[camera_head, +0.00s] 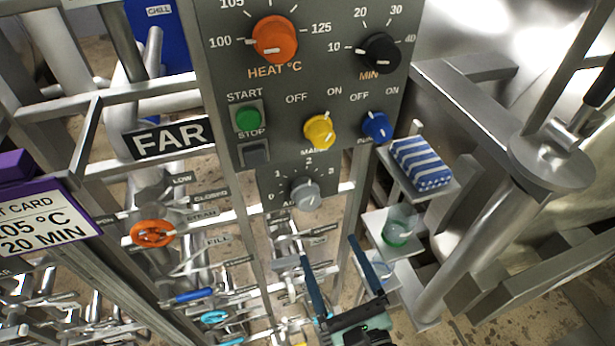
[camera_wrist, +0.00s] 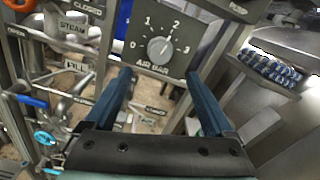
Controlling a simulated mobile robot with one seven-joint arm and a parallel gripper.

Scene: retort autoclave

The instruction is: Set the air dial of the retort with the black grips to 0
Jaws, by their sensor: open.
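The air dial (camera_head: 305,193) is a round grey knob on a small grey plate marked 0 to 3, below the main control panel. In the wrist view the air dial (camera_wrist: 160,48) is ahead, labelled AIR BAR, and its pale mark appears to point up and right, near 2. My gripper (camera_head: 329,248) is open and empty, its two blue fingers below the dial in the head view. In the wrist view my gripper (camera_wrist: 158,74) has its fingertips just below the dial's plate, one to each side, apart from the knob. A black grip (camera_head: 603,85) shows at the right edge.
The panel (camera_head: 285,90) above carries heat, minute, yellow and blue knobs and start and stop buttons. A FAR sign (camera_head: 168,138) and orange valve wheel (camera_head: 152,233) are left. Small shelves with a striped cloth (camera_head: 420,163) and a glass (camera_head: 397,232) stand close right.

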